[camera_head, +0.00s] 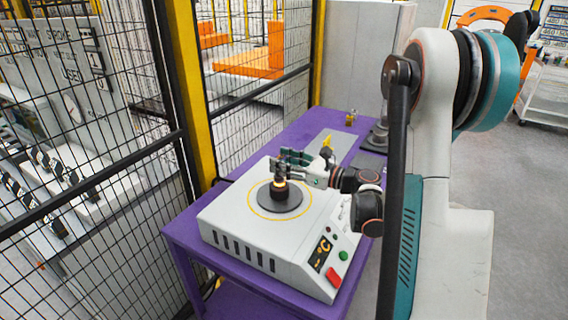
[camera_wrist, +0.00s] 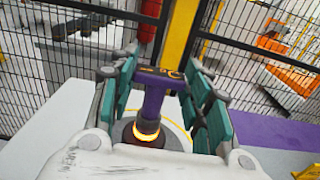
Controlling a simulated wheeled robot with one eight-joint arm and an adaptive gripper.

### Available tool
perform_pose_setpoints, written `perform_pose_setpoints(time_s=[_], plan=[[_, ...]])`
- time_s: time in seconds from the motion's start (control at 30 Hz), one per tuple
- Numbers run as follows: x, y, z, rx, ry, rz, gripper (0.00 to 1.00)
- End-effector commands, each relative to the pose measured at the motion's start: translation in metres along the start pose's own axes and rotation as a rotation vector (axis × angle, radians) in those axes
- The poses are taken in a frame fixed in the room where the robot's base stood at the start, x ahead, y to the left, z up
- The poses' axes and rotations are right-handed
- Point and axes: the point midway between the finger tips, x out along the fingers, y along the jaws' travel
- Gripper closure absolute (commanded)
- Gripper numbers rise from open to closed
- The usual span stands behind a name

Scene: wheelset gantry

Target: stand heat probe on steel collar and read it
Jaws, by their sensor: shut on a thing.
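The heat probe (camera_wrist: 153,100) has a purple stem and a dark, wide head with orange marks too small to read. My gripper (camera_wrist: 162,85) is shut on its head, with teal finger pads at both sides; my gripper also shows in the head view (camera_head: 286,160). The probe is upright, with an orange glowing ring at its lower end. It is over the dark steel collar (camera_head: 279,194), on the round plate of the white heater. The fingers hide much of the probe in the head view. I cannot tell whether probe and collar touch.
The white heater (camera_head: 235,225) stands on a purple table (camera_head: 182,238). Its front panel has a °C display (camera_head: 320,252), a red button (camera_head: 333,277) and a green button. A black mesh fence with yellow posts (camera_head: 183,80) stands close behind and left. A grey plate lies behind the heater.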

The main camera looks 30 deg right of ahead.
Motion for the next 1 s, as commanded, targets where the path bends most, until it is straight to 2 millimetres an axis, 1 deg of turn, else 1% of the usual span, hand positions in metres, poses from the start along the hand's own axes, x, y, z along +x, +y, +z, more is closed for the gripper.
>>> perform_pose_setpoints(time_s=[0.2, 0.23, 0.27, 0.3, 0.33, 0.67, 0.77, 0.87, 1.0], plan=[[0.0, 0.0, -0.003, 0.0, 0.0, 0.0, 0.81], [0.0, 0.0, -0.004, 0.0, 0.0, 0.0, 0.54], [0.0, 0.0, -0.003, 0.0, 0.0, 0.0, 0.47], [0.0, 0.0, -0.003, 0.0, 0.0, 0.0, 0.38], [0.0, 0.0, -0.003, 0.0, 0.0, 0.0, 0.36], [0.0, 0.0, -0.002, 0.0, 0.0, 0.0, 0.36], [0.0, 0.0, 0.002, 0.0, 0.0, 0.0, 0.36], [-0.013, -0.002, 0.002, 0.0, 0.0, -0.004, 0.36], [-0.041, -0.002, 0.002, 0.0, 0.0, -0.005, 0.36]])
